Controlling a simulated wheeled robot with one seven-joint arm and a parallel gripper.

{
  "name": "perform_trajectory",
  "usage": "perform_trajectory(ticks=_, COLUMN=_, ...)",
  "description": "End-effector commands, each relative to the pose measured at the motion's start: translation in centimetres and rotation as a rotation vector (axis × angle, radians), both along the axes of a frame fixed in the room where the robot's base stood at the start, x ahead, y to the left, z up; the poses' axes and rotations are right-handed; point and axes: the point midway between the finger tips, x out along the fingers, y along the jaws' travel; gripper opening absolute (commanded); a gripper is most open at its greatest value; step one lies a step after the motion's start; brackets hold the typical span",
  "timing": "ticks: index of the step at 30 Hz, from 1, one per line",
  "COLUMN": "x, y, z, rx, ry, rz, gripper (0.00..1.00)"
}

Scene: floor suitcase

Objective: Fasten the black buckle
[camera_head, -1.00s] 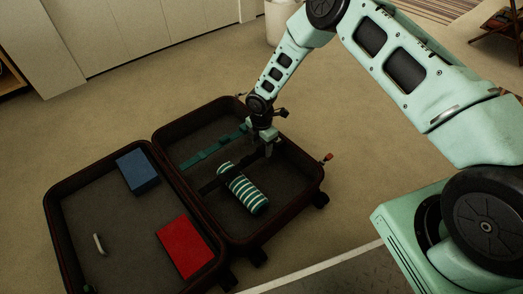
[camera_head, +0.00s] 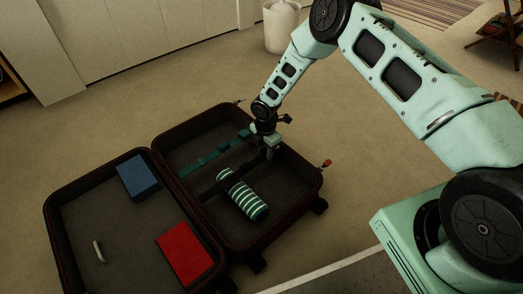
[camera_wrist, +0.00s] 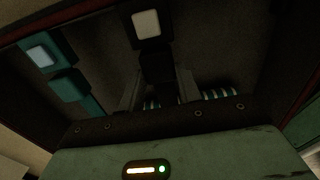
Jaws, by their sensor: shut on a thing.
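My gripper (camera_head: 270,153) reaches down into the right half of the open suitcase (camera_head: 198,122). In the wrist view its two fingers (camera_wrist: 158,92) are shut on a dark piece of the black buckle (camera_wrist: 157,68). Another black buckle piece, with a pale square on it (camera_wrist: 147,26), lies just beyond. The two pieces look very close, and I cannot tell whether they are joined. The black strap (camera_head: 209,188) runs left from the gripper, beside the striped roll (camera_head: 243,196). The fingers hide part of the held piece.
A teal strap (camera_head: 200,162) with its buckle (camera_wrist: 70,85) lies beside the black one. The left half holds a blue box (camera_head: 137,177), a red box (camera_head: 185,253) and a white handle-shaped thing (camera_head: 99,251). A white bin (camera_head: 282,28) stands behind.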

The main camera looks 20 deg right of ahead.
Motion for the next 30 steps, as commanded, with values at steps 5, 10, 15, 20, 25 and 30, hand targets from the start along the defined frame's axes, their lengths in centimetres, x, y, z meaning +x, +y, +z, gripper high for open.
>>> perform_trajectory(ticks=5, x=0.2, y=-0.5, z=0.0, rx=-0.007, ry=-0.003, rz=-0.001, gripper=0.00)
perform_trajectory(ticks=10, x=0.2, y=-0.5, z=0.0, rx=-0.007, ry=-0.003, rz=-0.001, gripper=0.56)
perform_trajectory(ticks=15, x=0.2, y=-0.4, z=0.0, rx=-0.006, ry=-0.003, rz=-0.001, gripper=0.56)
perform_trajectory(ticks=20, x=0.2, y=-0.3, z=0.8, rx=-0.005, ry=-0.003, rz=-0.001, gripper=0.56)
perform_trajectory(ticks=25, x=0.2, y=-0.3, z=3.9, rx=-0.005, ry=-0.004, rz=0.000, gripper=0.56)
perform_trajectory(ticks=30, x=0.2, y=-0.3, z=8.0, rx=-0.005, ry=-0.005, rz=-0.001, gripper=0.56)
